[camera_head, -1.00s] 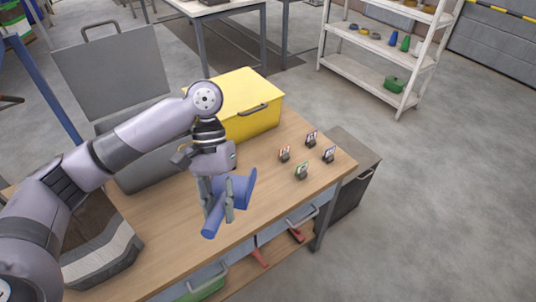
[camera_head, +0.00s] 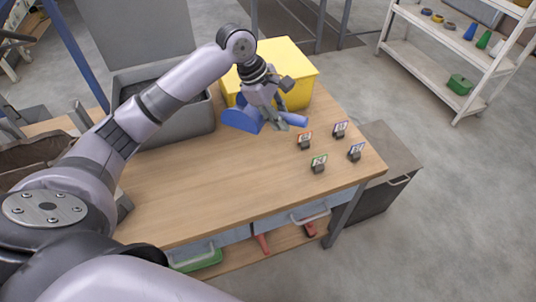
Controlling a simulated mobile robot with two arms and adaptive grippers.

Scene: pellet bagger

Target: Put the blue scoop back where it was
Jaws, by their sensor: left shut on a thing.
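The blue scoop (camera_head: 241,119) is in my left gripper (camera_head: 280,122), above the back part of the wooden workbench (camera_head: 190,200), in front of the yellow box. The gripper is shut on the scoop near its handle. The scoop's wide end points left and the handle points right. Part of the scoop is hidden behind the fingers. I cannot tell how high it is above the bench. My right gripper is not in view.
A yellow box (camera_head: 298,73) stands at the back of the bench, beside an open grey bin (camera_head: 190,123). Several small card stands (camera_head: 319,164) are at the bench's right. Drawers (camera_head: 290,217) are below the front edge. The middle of the bench is clear.

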